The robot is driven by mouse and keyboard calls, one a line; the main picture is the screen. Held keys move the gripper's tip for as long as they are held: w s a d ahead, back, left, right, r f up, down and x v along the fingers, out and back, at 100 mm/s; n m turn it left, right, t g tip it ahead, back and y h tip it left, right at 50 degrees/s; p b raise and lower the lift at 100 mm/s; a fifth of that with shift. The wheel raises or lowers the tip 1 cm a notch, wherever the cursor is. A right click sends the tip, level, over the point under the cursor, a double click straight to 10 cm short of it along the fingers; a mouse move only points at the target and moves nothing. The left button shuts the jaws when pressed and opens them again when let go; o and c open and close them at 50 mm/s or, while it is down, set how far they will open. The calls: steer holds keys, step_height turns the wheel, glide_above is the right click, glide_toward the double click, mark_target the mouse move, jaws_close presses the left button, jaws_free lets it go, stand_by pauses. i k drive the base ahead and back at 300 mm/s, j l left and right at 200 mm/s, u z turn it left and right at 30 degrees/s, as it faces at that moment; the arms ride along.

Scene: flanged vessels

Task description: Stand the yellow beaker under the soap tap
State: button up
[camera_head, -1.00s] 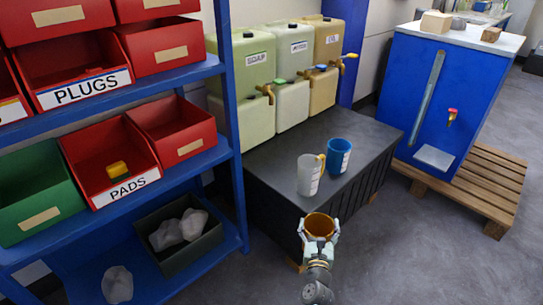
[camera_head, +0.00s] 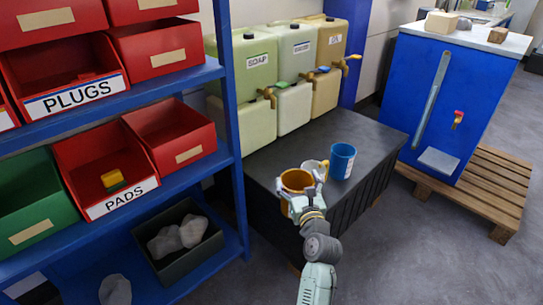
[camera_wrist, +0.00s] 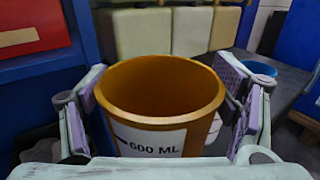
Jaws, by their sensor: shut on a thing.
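The yellow beaker (camera_head: 297,180) is orange-yellow and upright in my gripper (camera_head: 303,196), above the front edge of the black bench. In the wrist view the yellow beaker (camera_wrist: 160,90) shows a "600 ML" label, and the pads of my gripper (camera_wrist: 162,108) press on both its sides. The soap tap (camera_head: 269,94) is a brass tap on the pale green container labelled SOAP (camera_head: 255,65), at the left end of the row, beyond the beaker. The bench top below that tap looks bare.
Two more labelled containers with taps (camera_head: 297,60) stand right of the soap one. Blue shelving (camera_head: 232,130) rises close on the left.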

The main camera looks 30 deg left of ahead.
mark_target(273, 158)
steer(key=i+j, duration=1.1)
steer(key=j, duration=0.1)
